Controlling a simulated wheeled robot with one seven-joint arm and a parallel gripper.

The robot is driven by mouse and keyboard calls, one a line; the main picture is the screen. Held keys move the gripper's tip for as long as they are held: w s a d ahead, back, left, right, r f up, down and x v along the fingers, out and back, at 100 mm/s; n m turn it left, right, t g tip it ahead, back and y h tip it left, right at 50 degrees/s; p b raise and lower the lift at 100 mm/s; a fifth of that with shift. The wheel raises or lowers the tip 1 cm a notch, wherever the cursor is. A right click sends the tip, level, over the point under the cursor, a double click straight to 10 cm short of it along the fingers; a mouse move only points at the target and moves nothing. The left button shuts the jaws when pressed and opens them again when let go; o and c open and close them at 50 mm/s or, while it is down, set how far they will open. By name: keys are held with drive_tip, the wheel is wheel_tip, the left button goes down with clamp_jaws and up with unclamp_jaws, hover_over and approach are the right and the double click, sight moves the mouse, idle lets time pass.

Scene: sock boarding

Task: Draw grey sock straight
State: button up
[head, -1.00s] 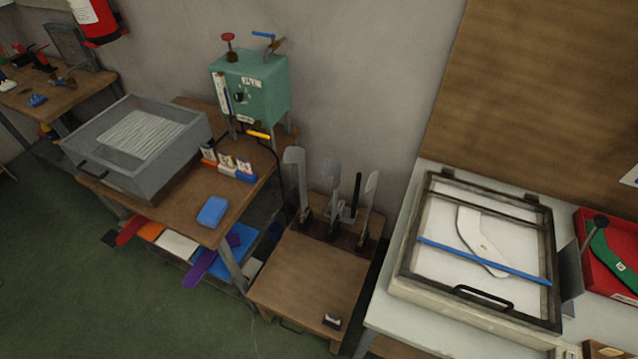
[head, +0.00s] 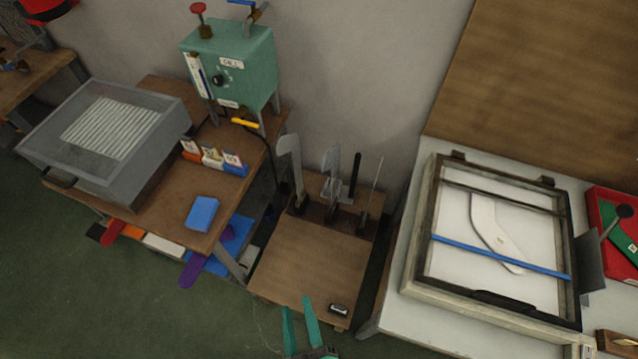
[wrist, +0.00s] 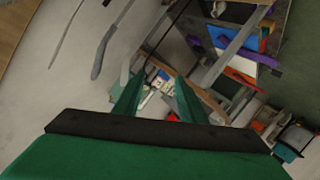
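Several upright pale boarding forms stand on the low wooden stand (head: 310,262): a left form (head: 289,160), a middle form (head: 331,170) and a thin right one (head: 374,185). I cannot surely pick out a grey sock; something grey may sit around the middle form, but it is too small to tell. My gripper (head: 298,313) shows at the bottom edge of the head view, in front of the stand and apart from the forms. Its two green fingers are spread with nothing between them. The wrist view also shows my gripper (wrist: 160,82) open and empty.
A teal boiler box (head: 235,70) and a grey tray (head: 150,150) stand on the left wooden table (head: 160,205), with a blue block (head: 202,213). A framed screen (head: 420,215) lies on the white table at right. A small dark-and-white item (head: 339,310) lies at the stand's front edge.

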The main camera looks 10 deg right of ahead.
drive_tip(key=w+d+f+n+h, duration=0.1)
drive_tip(key=w+f+n, duration=0.4)
drive_tip(key=w+n, duration=0.3)
drive_tip(key=n+g+h, duration=0.1)
drive_tip(key=n+h, duration=0.7)
drive_tip(key=n, duration=0.7)
approach(333, 171)
drive_tip(key=x, duration=0.3)
drive_tip(key=shift+x, duration=4.4)
clamp_jaws()
